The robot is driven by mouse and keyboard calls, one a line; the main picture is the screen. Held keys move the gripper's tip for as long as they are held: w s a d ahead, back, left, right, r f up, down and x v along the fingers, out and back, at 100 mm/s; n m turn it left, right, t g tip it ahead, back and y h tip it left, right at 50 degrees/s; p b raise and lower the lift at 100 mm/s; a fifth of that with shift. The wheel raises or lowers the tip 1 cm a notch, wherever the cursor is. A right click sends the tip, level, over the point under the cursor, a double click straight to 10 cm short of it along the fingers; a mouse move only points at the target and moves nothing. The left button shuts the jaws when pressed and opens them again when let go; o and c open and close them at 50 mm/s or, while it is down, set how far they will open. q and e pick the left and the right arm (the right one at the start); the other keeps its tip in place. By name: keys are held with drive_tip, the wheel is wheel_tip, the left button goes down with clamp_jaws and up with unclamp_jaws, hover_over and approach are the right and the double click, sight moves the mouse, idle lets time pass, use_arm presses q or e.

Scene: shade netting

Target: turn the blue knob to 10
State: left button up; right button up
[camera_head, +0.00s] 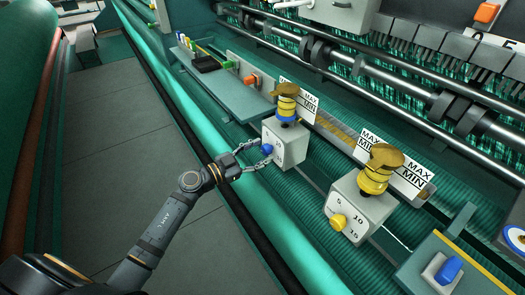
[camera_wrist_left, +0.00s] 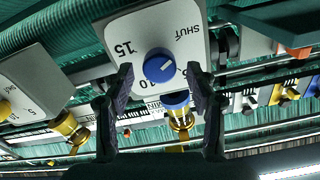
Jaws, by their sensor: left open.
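The blue knob (camera_head: 267,149) sits on the front of a pale box (camera_head: 288,143) with a yellow-and-blue fitting on top. In the left wrist view the blue knob (camera_wrist_left: 159,66) carries a short white line, and "15", "10" and "SHUT" are printed on the face around it. My left gripper (camera_head: 262,154) is open at the box, with one finger on each side of the knob. I cannot tell whether either finger touches it. My right gripper is in neither view.
A second box (camera_head: 362,207) with a yellow knob (camera_head: 338,222) and yellow fitting stands to the right. White MAX/MIN cards stand behind both boxes. A panel with a blue switch (camera_head: 447,270) is at lower right. A long green tube (camera_head: 200,140) runs in front, with clear floor left of it.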

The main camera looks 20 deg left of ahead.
use_arm(q)
drive_tip(key=shift+w+d, duration=0.45)
drive_tip(key=shift+w, duration=0.1)
drive_tip(key=c, duration=1.1)
drive_tip(key=shift+c, duration=0.2)
